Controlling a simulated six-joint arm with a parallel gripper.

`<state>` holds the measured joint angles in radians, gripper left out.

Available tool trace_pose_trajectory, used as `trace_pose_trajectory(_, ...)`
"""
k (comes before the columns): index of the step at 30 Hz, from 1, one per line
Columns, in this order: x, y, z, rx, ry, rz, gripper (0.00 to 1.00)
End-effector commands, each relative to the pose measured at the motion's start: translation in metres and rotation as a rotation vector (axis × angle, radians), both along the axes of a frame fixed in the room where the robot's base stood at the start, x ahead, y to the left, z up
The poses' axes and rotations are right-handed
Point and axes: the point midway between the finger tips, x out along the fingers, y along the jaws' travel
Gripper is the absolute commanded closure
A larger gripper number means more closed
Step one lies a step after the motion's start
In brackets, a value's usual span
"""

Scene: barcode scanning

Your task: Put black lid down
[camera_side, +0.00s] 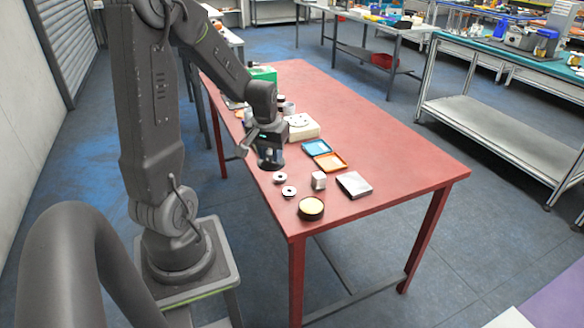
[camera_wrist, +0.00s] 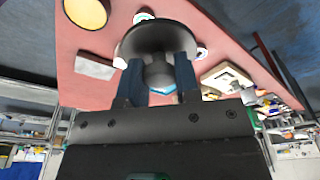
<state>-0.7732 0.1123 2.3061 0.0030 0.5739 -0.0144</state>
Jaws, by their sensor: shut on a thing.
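My gripper (camera_wrist: 158,78) is shut on the black lid (camera_wrist: 156,38), with its two fingers on either side of the lid's round knob. The lid is a dark round disc on the far side of the fingers in the wrist view. In the side view my gripper (camera_side: 270,154) is over the left part of the red table, and the dark lid shows only in part at its tip. It seems to be above the tabletop; the gap is hard to judge. A round black tin (camera_side: 311,208) with a yellowish top stands at the table's near corner, apart from my gripper.
The red table (camera_side: 410,168) has clear room on its right. Near my gripper are two white-and-dark discs (camera_side: 284,184), a metal cube (camera_side: 319,180), a silver box (camera_side: 354,185), blue (camera_side: 316,148) and orange (camera_side: 331,162) trays, and a whitish device (camera_side: 302,127).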

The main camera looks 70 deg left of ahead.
Motion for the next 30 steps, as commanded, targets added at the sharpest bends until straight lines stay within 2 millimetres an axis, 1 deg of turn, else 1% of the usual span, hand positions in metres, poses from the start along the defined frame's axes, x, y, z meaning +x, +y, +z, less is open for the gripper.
trace_pose_trajectory(4,0.015,0.043,-0.003,-0.002,0.001,0.006,0.93)
trace_pose_trajectory(9,0.031,0.099,-0.014,-0.003,0.001,0.006,0.93)
trace_pose_trajectory(12,0.035,0.124,-0.02,-0.003,0.0,0.004,0.93)
trace_pose_trajectory(15,0.038,0.14,-0.025,-0.003,-0.001,0.001,0.93)
trace_pose_trajectory(17,0.042,0.143,-0.028,-0.003,-0.001,-0.001,0.93)
trace_pose_trajectory(20,0.054,0.14,-0.036,-0.004,-0.001,-0.006,0.93)
trace_pose_trajectory(30,0.121,0.11,-0.08,-0.002,-0.002,-0.006,0.93)
